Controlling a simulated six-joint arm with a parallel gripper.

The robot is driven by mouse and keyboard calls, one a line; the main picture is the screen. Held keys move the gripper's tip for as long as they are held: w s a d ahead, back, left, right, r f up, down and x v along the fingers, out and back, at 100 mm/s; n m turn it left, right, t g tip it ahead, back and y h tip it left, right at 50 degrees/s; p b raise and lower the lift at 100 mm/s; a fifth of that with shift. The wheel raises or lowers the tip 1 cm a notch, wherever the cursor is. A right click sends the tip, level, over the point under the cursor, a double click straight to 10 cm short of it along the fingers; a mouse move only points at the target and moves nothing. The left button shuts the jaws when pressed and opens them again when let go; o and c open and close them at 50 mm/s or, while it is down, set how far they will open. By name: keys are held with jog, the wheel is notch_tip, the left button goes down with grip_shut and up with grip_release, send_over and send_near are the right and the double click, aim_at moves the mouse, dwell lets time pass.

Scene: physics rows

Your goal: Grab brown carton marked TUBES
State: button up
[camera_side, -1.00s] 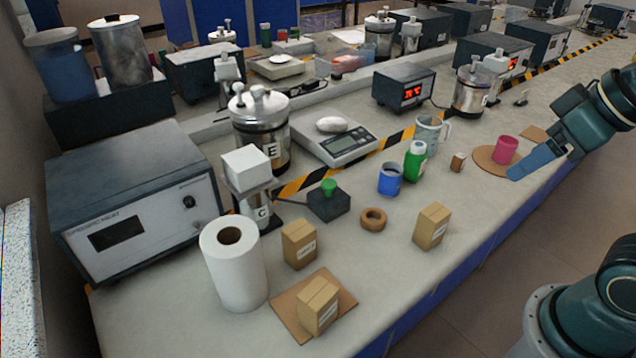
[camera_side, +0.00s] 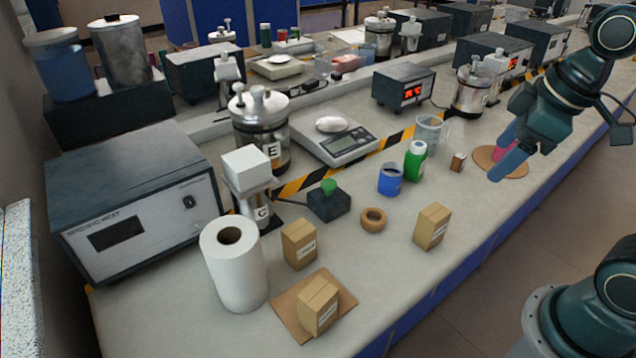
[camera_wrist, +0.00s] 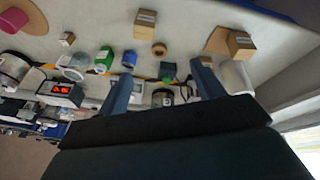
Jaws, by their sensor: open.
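Three brown cartons with white labels stand on the bench; I cannot read which one is marked TUBES. One carton (camera_side: 432,226) stands alone at the right, one (camera_side: 299,244) stands beside the paper roll, and one (camera_side: 318,304) sits on a square cardboard mat (camera_side: 284,303). In the wrist view I see a lone carton (camera_wrist: 145,20) at the top and another carton (camera_wrist: 241,45) at the right. My gripper (camera_side: 506,158) is open and empty, above the right end of the bench, well away from the cartons. Its fingers (camera_wrist: 163,80) also show in the wrist view.
A pink cup (camera_side: 503,148) on a round mat (camera_side: 518,168) is partly behind my fingers. A blue cup (camera_side: 390,180), green bottle (camera_side: 415,161), tape ring (camera_side: 373,219) and paper roll (camera_side: 234,265) stand around the cartons. Bench around the right carton is clear.

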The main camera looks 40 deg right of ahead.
jog(key=w+d+f+n+g, duration=0.2)
jog(key=w+d+f+n, duration=0.1)
jog(key=w+f+n, duration=0.35)
jog(key=n+g+y, duration=0.2)
jog(key=n, duration=0.5)
send_near(437, 211)
jog(key=shift+a+f, duration=0.15)
jog(key=shift+a+f, duration=0.2)
jog(key=shift+f, duration=1.2)
jog(key=shift+a+f, duration=0.25)
jog(key=shift+f, duration=1.2)
jog(key=shift+a+f, duration=0.2)
jog(key=shift+f, duration=1.2)
jog(key=shift+f, duration=0.1)
jog(key=shift+a+f, duration=0.2)
jog(key=shift+f, duration=1.05)
jog(key=shift+a+f, duration=0.15)
jog(key=shift+f, duration=1.1)
jog(key=c, duration=1.1)
